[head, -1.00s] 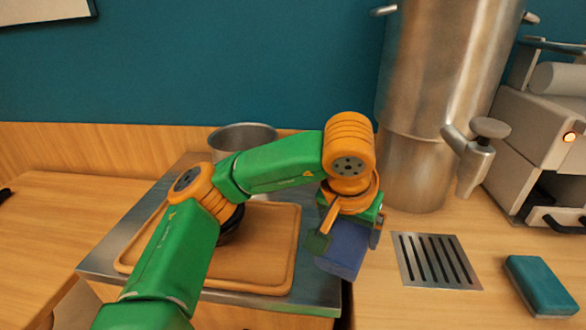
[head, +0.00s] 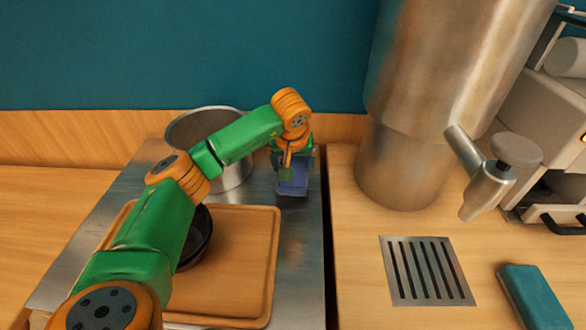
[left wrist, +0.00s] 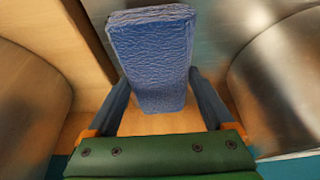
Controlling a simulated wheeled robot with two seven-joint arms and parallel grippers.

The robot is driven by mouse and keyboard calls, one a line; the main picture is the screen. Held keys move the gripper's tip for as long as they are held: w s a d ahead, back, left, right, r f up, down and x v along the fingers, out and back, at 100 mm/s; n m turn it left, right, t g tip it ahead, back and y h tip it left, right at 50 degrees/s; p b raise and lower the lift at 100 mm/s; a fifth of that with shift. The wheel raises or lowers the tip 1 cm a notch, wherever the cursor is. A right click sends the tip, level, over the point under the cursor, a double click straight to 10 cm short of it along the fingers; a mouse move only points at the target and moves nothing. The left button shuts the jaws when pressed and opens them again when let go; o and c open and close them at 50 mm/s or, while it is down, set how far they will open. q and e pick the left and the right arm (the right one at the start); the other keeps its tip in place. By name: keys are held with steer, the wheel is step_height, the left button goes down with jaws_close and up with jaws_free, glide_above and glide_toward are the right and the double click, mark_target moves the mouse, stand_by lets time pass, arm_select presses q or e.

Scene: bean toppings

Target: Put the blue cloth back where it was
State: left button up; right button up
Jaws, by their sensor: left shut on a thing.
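The blue cloth (head: 293,183) is a folded, block-like piece. My left gripper (head: 291,168) is shut on it at the back right of the metal surface, to the right of the steel pot. In the left wrist view the cloth (left wrist: 154,55) sits between the two fingers of the left gripper (left wrist: 160,95), its textured blue face showing. I cannot tell whether the cloth touches the metal below it. My right gripper is not in view.
A steel pot (head: 236,170) stands at the back left. A wooden tray (head: 250,265) with a dark bowl (head: 198,238) lies in front, partly behind my arm. A tall steel urn (head: 400,150) with a tap stands right. A drain grate (head: 427,270) and teal block (head: 533,297) lie on the counter.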

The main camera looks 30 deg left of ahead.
arm_select(q)
steer(key=shift+x, duration=1)
steer(key=shift+s+d, duration=0.15)
steer(key=shift+s, duration=0.1)
steer(key=shift+f, duration=0.15)
steer(key=o, duration=0.9)
steer(key=shift+r, duration=0.25)
steer(key=v, duration=1.2)
steer(key=shift+w, duration=0.1)
